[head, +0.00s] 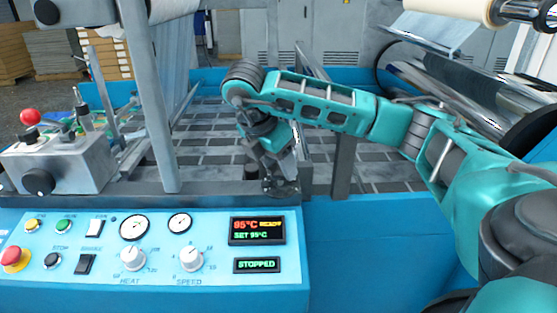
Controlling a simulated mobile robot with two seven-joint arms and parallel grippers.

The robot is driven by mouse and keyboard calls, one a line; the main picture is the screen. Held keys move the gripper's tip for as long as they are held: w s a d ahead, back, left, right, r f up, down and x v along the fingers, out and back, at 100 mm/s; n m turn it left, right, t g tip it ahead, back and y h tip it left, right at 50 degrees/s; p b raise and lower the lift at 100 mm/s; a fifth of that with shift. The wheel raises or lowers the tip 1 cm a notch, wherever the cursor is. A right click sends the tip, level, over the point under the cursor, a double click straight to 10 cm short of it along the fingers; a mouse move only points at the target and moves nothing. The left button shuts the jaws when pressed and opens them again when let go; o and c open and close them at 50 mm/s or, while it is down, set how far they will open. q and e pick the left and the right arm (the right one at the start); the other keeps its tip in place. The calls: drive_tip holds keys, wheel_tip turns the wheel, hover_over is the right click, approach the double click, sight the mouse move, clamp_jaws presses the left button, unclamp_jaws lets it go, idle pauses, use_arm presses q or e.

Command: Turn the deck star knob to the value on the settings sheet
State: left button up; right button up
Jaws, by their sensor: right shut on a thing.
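My right arm reaches in from the right, and its gripper (281,172) points down at the rear edge of the control panel, above the displays. It is shut on the small dark deck star knob (281,188), which is mostly hidden by the fingers. I cannot read the knob's value or any scale around it. No settings sheet can be made out. My left gripper is not in view.
The blue control panel (205,302) carries heat (133,259) and speed (191,259) dials, a red stop button (14,259), and displays reading 95°C READY and STOPPED (257,265). A grey upright post (150,100) stands left of the gripper. Rollers (450,85) lie at right.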

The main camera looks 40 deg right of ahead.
drive_tip(key=shift+w+f+m+g, duration=0.15)
drive_tip(key=shift+m+g, duration=0.65)
drive_tip(key=shift+m, duration=1.2)
drive_tip(key=o, duration=1)
drive_tip(key=shift+v, duration=6.55)
